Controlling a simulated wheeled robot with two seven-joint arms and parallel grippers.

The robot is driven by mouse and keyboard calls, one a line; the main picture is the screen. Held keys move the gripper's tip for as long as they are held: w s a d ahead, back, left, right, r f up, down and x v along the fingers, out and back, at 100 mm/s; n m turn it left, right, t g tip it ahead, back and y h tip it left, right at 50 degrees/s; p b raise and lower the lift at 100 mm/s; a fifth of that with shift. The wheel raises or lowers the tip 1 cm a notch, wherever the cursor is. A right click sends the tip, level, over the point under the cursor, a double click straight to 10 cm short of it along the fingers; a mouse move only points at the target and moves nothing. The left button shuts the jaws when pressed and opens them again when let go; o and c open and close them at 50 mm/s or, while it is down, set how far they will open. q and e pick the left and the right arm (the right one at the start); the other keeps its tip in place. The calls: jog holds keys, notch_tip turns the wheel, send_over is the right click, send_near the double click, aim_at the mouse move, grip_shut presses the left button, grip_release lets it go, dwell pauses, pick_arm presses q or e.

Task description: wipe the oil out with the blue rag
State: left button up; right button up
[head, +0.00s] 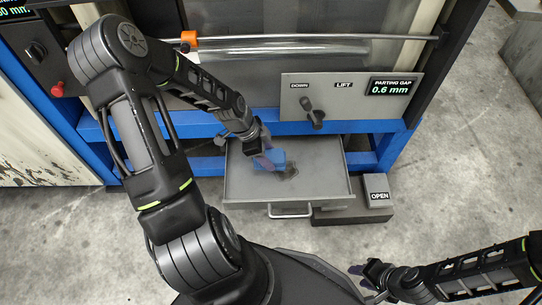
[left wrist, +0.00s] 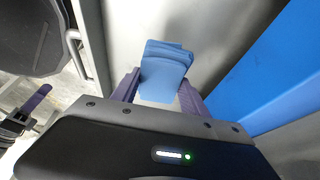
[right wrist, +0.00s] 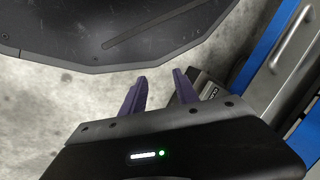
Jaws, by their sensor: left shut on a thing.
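The blue rag (head: 268,160) is in my left gripper (head: 264,150), down inside the open grey drawer (head: 319,183) of the press. The left wrist view shows the folded rag (left wrist: 165,72) between the two purple fingers, which are shut on it. A dark oil patch (head: 287,172) lies on the drawer floor just right of the rag; the rag and gripper may hide part of it. I cannot tell whether the rag touches the floor. My right gripper (head: 363,277) is low at the front right, and the right wrist view shows its fingers (right wrist: 160,90) apart and empty.
The drawer's handle (head: 289,211) faces me. A block marked OPEN (head: 376,188) stands to its right. Above is a panel with a lever (head: 313,115) and a 0.6 mm parting gap display (head: 390,86). The blue press frame (head: 200,126) runs above the drawer. Concrete floor at right is clear.

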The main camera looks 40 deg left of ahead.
aim_at(281, 171)
pick_arm(q)
jog(key=shift+f, duration=0.1)
notch_tip(281, 171, down, 6)
jog(key=b, duration=0.5)
jog(key=shift+r+b, duration=0.25)
jog(key=shift+b, duration=0.05)
jog(key=shift+f+b, duration=0.35)
jog(key=shift+f, duration=0.2)
dwell(0.8)
jog(key=shift+w+d+r+b, duration=0.1)
jog(key=shift+w+d+b, duration=0.3)
jog(key=shift+w+d, duration=0.55)
jog(key=shift+s+d, duration=0.1)
jog(key=shift+s, duration=0.05)
